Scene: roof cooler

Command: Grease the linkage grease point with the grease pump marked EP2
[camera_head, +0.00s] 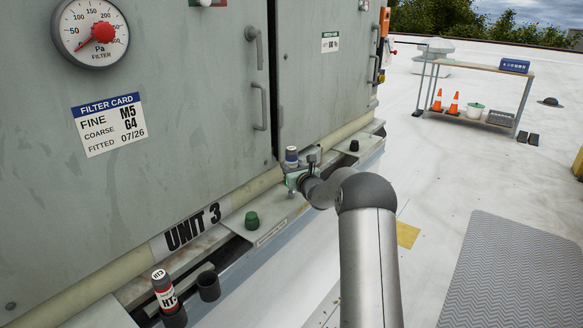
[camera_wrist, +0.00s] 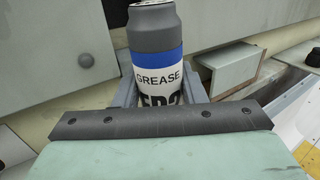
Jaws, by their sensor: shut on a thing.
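My gripper (camera_head: 298,172) is shut on a grease pump (camera_head: 291,156) and holds it upright at the sill of the unit, below the door gap. In the wrist view the pump (camera_wrist: 157,60) is a dark grey cylinder with a blue band and a white label reading GREASE. The marking below, which looks like EP2, is partly hidden by my gripper. The pump's lower end is hidden, so I cannot tell whether it touches anything. A green cap (camera_head: 252,220) and a black cap (camera_head: 354,146) stand on the ledge. I cannot tell which is the linkage grease point.
A red-banded pump marked HT3 (camera_head: 164,287) stands in a dark holder at lower left. An empty holder (camera_head: 208,286) is beside it. Door handles (camera_head: 259,107) project above the ledge. A bench (camera_head: 480,70) with cones stands far back right; the roof floor between is mostly clear.

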